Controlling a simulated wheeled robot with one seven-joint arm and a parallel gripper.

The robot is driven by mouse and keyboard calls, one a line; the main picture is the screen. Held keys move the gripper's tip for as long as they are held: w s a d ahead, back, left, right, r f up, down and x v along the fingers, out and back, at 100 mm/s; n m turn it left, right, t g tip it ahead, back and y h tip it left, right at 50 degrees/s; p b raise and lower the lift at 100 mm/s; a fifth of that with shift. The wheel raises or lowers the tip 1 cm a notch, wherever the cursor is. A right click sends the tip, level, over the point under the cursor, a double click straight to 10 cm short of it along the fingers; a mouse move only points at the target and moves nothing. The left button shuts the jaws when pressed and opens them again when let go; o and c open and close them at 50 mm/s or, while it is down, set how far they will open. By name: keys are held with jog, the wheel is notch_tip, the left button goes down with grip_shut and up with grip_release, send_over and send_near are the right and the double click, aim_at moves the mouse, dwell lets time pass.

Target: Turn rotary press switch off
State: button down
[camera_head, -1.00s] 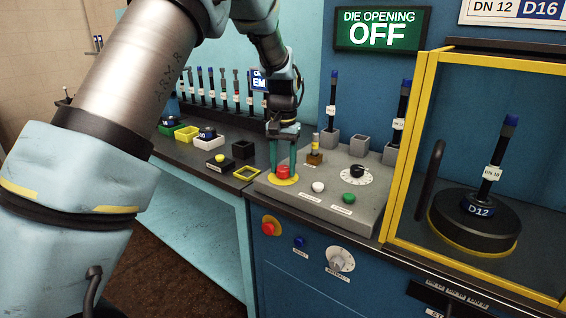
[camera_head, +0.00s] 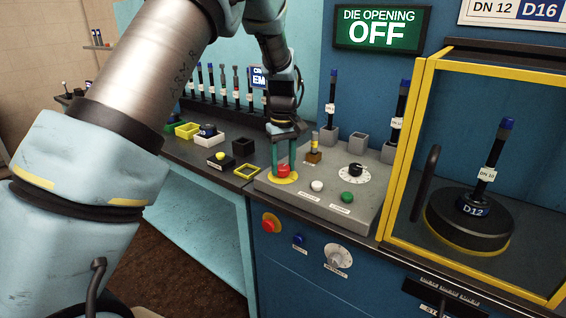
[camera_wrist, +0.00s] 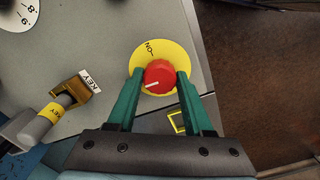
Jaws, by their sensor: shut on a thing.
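The rotary switch is a red knob (camera_head: 284,170) on a round yellow plate, on the grey sloped panel. In the wrist view the knob (camera_wrist: 159,75) carries a white mark pointing left, and the yellow plate (camera_wrist: 150,48) has an "ON" label above the knob, upside down. My gripper (camera_wrist: 160,82) is shut on the knob, one green finger on each side. In the head view my gripper (camera_head: 283,164) reaches down onto it from above. The part of the plate behind the fingers is hidden.
A key switch (camera_head: 313,152), a black dial (camera_head: 356,171), a white button (camera_head: 317,186) and a green button (camera_head: 347,197) share the panel. A yellow-framed case (camera_head: 412,150) stands to the right. A green sign (camera_head: 378,29) reads "DIE OPENING OFF".

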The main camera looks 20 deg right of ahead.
aim_at(283, 167)
jog(key=shift+n, duration=0.3)
dwell(0.4)
jog(key=shift+c, duration=1.5)
grip_release()
jog(key=shift+r, duration=0.1)
notch_tip(283, 167, up, 11)
jog(key=b, duration=0.2)
jog(key=shift+f, duration=0.2)
